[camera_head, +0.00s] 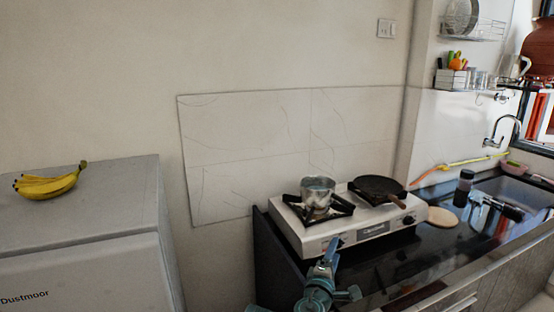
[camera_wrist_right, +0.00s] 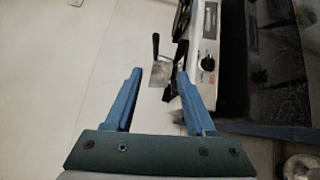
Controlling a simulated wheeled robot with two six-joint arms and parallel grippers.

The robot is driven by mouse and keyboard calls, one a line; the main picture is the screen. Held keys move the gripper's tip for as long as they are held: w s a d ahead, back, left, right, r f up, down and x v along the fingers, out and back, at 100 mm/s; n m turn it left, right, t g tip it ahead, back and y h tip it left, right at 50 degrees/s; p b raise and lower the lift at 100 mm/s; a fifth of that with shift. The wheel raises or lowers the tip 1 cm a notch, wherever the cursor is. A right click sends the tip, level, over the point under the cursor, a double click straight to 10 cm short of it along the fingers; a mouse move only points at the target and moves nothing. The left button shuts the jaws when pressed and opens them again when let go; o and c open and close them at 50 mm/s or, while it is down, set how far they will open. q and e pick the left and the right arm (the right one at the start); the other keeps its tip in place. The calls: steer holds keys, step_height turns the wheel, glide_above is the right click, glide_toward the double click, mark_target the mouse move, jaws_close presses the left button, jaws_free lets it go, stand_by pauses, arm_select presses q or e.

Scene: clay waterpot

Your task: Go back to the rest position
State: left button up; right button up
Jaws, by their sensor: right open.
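My right gripper (camera_head: 329,252) stands in front of the stove in the head view, its blue fingers pointing up toward the stove's front edge. In the right wrist view its two blue fingers (camera_wrist_right: 158,84) are spread apart with nothing between them. A reddish-brown clay pot (camera_head: 538,44) is at the upper right edge of the head view, partly cut off. My left gripper is not in view.
A two-burner stove (camera_head: 343,238) holds a metal pot (camera_head: 318,193) and a dark pan (camera_head: 378,187) on the black counter (camera_head: 405,262). A sink (camera_head: 515,192) with a faucet (camera_head: 507,128) is at right. Bananas (camera_head: 50,183) lie on a grey fridge (camera_head: 80,228) at left.

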steer(key=s+f+m+g+y+p, duration=0.1)
steer(key=s+f+m+g+p, duration=0.3)
steer(key=s+f+m+g, duration=0.7)
steer(key=s+a+f+g+y+p, duration=0.1)
steer(key=s+a+f+g+y, duration=0.4)
steer(key=s+a, duration=0.4)
steer(key=shift+s+a+f+g, duration=0.3)
steer(key=shift+s+f+g, duration=0.2)
steer(key=shift+s, duration=0.4)
